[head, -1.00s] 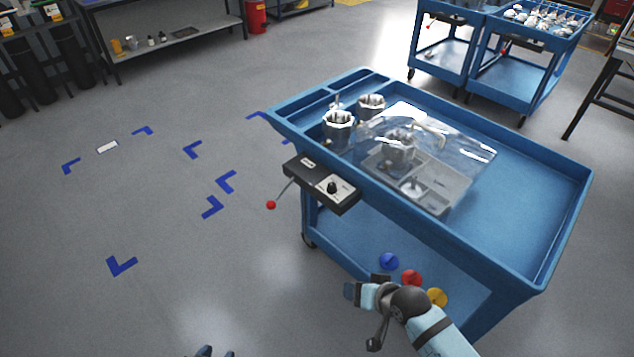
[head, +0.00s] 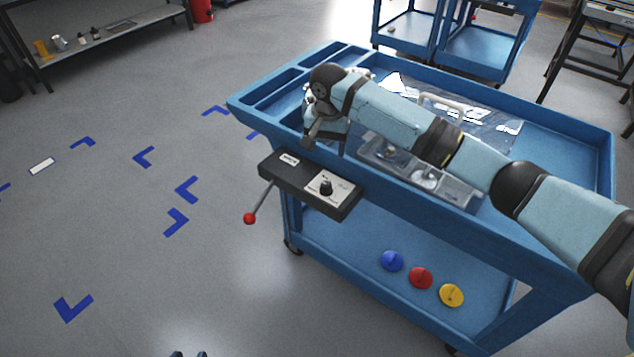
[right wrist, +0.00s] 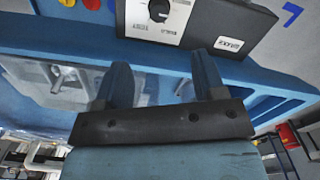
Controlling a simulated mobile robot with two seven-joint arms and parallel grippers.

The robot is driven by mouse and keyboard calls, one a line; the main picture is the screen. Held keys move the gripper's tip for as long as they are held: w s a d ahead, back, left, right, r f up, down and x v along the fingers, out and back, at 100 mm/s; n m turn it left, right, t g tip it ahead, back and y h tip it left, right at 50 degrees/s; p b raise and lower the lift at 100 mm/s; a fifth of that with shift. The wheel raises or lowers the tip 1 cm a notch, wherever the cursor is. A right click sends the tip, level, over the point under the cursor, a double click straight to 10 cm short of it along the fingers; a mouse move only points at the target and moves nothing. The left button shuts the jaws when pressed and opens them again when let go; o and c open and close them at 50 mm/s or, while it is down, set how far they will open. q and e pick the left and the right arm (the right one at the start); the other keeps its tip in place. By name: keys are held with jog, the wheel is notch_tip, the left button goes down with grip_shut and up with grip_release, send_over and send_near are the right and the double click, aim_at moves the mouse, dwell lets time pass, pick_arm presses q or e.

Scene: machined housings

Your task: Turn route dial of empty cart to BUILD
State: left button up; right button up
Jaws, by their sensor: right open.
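The route dial (head: 326,188) is a black knob on a white plate, on a dark box (head: 285,172) at the side of the near blue cart (head: 420,205). My right gripper (head: 322,140) is above the cart's edge, behind the box. In the right wrist view, my right gripper (right wrist: 163,75) is open and empty, and the dial (right wrist: 158,11) is beyond the fingertips. Two dark tips at the head view's bottom edge seem to be my left gripper (head: 189,354).
A lever with a red ball (head: 249,218) sticks out from the box. Blue, red and yellow discs (head: 421,278) lie on the lower shelf. Other blue carts (head: 470,45) stand behind. The floor at left, with blue corner marks (head: 175,222), is clear.

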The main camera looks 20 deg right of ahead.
aim_at(326, 184)
notch_tip(326, 184, down, 13)
jog(key=shift+s+r+b, duration=0.1)
jog(key=shift+b, duration=0.75)
pick_arm(q)
jog(key=shift+s+f, duration=0.15)
jog(key=shift+f, duration=0.2)
pick_arm(e)
jog(key=shift+f, duration=0.35)
pick_arm(q)
jog(key=shift+d, duration=0.1)
pick_arm(e)
jog(key=shift+c, duration=0.2)
